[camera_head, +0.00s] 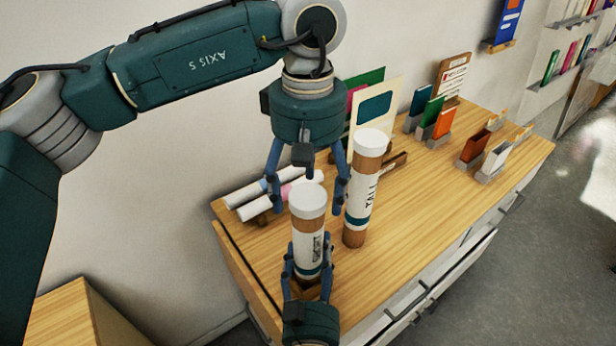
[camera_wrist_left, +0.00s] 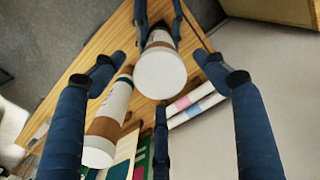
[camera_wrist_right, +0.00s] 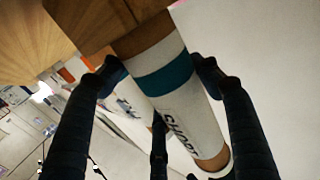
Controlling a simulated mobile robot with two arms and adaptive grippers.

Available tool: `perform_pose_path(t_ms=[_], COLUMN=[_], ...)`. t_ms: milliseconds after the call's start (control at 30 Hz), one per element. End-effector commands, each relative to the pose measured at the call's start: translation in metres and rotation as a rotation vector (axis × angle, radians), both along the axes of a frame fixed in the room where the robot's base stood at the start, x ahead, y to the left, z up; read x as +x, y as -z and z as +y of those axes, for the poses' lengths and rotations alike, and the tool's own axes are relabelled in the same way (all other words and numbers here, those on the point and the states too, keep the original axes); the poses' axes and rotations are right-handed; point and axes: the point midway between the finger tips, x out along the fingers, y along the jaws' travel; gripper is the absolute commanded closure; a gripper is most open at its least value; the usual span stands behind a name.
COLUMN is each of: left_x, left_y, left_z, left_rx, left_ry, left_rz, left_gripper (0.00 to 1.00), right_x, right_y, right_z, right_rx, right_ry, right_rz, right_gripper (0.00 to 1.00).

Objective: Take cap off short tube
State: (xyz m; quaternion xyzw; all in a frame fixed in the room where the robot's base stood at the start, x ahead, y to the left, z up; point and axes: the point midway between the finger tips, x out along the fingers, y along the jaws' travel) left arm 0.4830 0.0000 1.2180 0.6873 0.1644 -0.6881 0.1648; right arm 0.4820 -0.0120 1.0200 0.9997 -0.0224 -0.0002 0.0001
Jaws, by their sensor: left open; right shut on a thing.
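The short tube (camera_head: 308,244) stands upright near the table's left end, with a white cap (camera_head: 307,198) on top, a brown band under it and a teal band low down. My right gripper (camera_head: 307,276) is shut around its lower part; the right wrist view shows the fingers beside the tube (camera_wrist_right: 180,105). My left gripper (camera_head: 308,190) is open and points down from above, its fingers spread around and above the cap. In the left wrist view the cap (camera_wrist_left: 160,74) lies between the open fingers, with no visible contact.
The tall tube (camera_head: 362,195) stands close on the right of the short tube. Rolled papers (camera_head: 262,198) lie behind on the left. Coloured boards (camera_head: 375,105) and small card holders (camera_head: 440,125) stand farther back. The table's right front (camera_head: 430,220) is clear.

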Motion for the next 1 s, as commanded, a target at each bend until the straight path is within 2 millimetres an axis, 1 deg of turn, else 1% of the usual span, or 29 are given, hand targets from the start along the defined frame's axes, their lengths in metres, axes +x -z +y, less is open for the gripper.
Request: perform_pose_path(t_ms=[167,200,367,400,467,1000], left_x=[0.0000,0.0000,0.0000,0.0000,0.0000,0.0002], left_y=[0.0001,0.0001,-0.0001,-0.0001,-0.0002,-0.0012], left_z=[0.0001,0.0001,0.0000,0.0000,0.0000,0.0000], left_rx=[0.000,0.000,0.000,0.000,0.000,0.000], left_ry=[0.000,0.000,0.001,0.001,0.001,0.000], left_rz=[0.000,0.000,0.000,0.000,-0.001,-0.001], left_gripper=[0.27,0.29,0.61,0.69,0.81,0.81], right_x=[0.0002,0.0002,0.0002,0.0002,0.0002,0.0001], right_y=[-0.0007,-0.0007,-0.0007,-0.0007,-0.0007,-0.0005], right_z=[0.0000,0.0000,0.0000,0.0000,0.0000,0.0000], right_rx=[0.000,0.000,0.000,0.000,0.000,0.000], right_ry=[0.000,0.000,0.000,0.000,0.000,0.000], right_rz=[-0.001,-0.001,-0.001,-0.001,-0.001,-0.001], right_gripper=[0.84,0.84,0.84,0.84,0.84,0.84])
